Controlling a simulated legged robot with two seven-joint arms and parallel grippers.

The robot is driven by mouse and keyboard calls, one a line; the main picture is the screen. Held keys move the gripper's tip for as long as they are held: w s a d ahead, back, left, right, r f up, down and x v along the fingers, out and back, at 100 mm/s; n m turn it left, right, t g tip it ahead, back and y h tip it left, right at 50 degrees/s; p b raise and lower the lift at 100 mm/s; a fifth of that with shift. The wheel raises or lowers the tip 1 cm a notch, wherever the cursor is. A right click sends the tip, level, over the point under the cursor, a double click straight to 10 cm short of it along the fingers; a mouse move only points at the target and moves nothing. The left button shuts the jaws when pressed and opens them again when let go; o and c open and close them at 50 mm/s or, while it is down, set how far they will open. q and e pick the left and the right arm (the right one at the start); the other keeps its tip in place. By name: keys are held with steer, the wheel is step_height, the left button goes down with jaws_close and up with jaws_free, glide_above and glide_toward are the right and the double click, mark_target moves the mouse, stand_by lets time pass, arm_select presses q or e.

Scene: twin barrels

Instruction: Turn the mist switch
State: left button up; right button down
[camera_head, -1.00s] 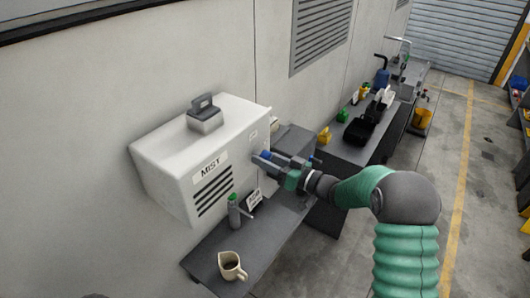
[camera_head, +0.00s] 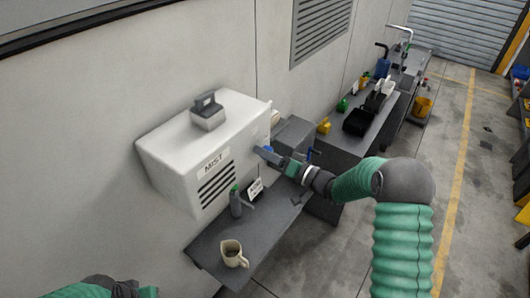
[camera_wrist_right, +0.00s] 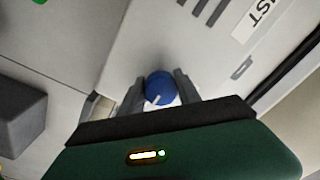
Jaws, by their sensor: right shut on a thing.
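The white box labelled MIST (camera_head: 178,150) is fixed to the wall in the head view, with dark vent slots on its front. Its switch is a round blue knob (camera_wrist_right: 160,87) with a white pointer line, seen in the right wrist view on the side of the box. My right gripper (camera_wrist_right: 160,90) has one finger on each side of the knob and is shut on it. In the head view my right gripper (camera_head: 266,154) is at the right side of the box and mostly hides the knob. Part of my left arm shows at the bottom left; its gripper jaws cannot be made out.
A dark bench (camera_head: 210,248) below the box holds a mug (camera_head: 234,254), a grey bottle (camera_head: 236,203) and a small sign (camera_head: 255,188). A grey box (camera_head: 293,134) stands behind the gripper. The floor (camera_head: 455,215) at right is clear.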

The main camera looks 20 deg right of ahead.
steer(key=shift+d+r, duration=0.15)
steer(key=shift+r, duration=0.05)
steer(key=c, duration=1.1)
jaws_free()
steer(key=shift+o, duration=1.2)
steer(key=shift+f, duration=0.1)
steer(key=shift+d, duration=0.15)
steer(key=b+v, duration=0.5)
steer(key=v, duration=1.1)
steer(key=shift+s+d+f+b, duration=0.2)
steer(key=shift+s+d+b, duration=0.1)
steer(key=shift+d+b, duration=0.1)
steer(key=shift+a, duration=0.15)
